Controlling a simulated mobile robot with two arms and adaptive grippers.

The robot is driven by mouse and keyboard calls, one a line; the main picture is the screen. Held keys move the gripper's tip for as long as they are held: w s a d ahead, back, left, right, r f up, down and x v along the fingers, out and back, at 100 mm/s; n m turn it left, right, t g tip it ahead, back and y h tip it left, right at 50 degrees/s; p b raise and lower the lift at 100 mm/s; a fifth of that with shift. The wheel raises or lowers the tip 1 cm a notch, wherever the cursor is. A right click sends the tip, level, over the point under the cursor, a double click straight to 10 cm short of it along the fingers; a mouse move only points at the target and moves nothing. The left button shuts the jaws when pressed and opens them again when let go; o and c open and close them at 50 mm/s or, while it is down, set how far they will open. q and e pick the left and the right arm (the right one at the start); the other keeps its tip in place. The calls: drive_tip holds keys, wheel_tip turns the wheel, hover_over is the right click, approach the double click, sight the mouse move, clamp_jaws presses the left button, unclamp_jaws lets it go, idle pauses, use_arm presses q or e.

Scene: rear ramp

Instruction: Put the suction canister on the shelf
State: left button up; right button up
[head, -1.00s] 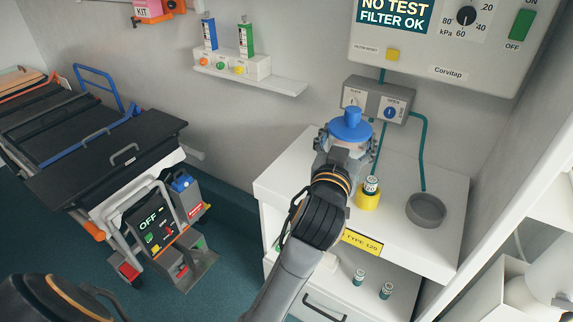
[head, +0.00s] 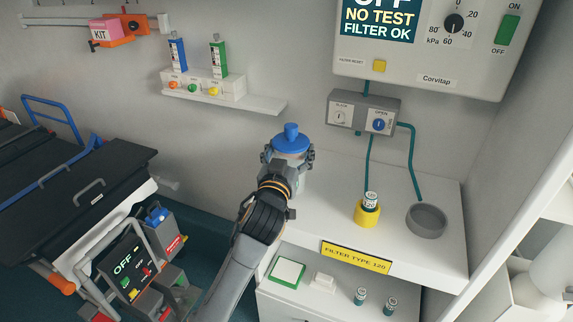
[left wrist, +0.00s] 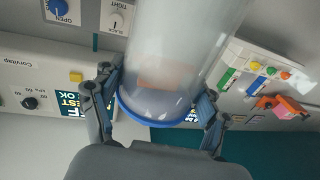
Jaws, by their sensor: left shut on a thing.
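The suction canister (head: 291,141) is a clear cylinder with a blue lid and blue spout on top. My left gripper (head: 289,162) is shut on it and holds it upright in front of the wall, around the counter's back left corner. In the left wrist view the clear body (left wrist: 168,62) and its blue rim lie between the two fingers (left wrist: 158,98). A white wall shelf (head: 262,103) is to the left, carrying a small rack with coloured knobs and two boxes. The canister is apart from this shelf. My right gripper is out of view.
The white counter (head: 325,215) holds a yellow cup (head: 367,212) with a small vial in it and a grey round holder (head: 427,220). A grey dial box (head: 363,110) with teal tubes is on the wall. A stretcher (head: 70,200) stands at left. The wall shelf's right end is bare.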

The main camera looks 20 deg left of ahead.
use_arm(q)
drive_tip(key=f, duration=0.1)
drive_tip(key=w+a+f, duration=0.1)
drive_tip(key=w+f, duration=0.1)
drive_tip(key=shift+a, duration=0.35)
drive_tip(key=shift+f, duration=1.65)
drive_tip(key=shift+f, duration=0.1)
drive_tip(key=o, duration=1.7)
drive_tip(key=shift+f, duration=0.1)
drive_tip(key=shift+o, duration=0.2)
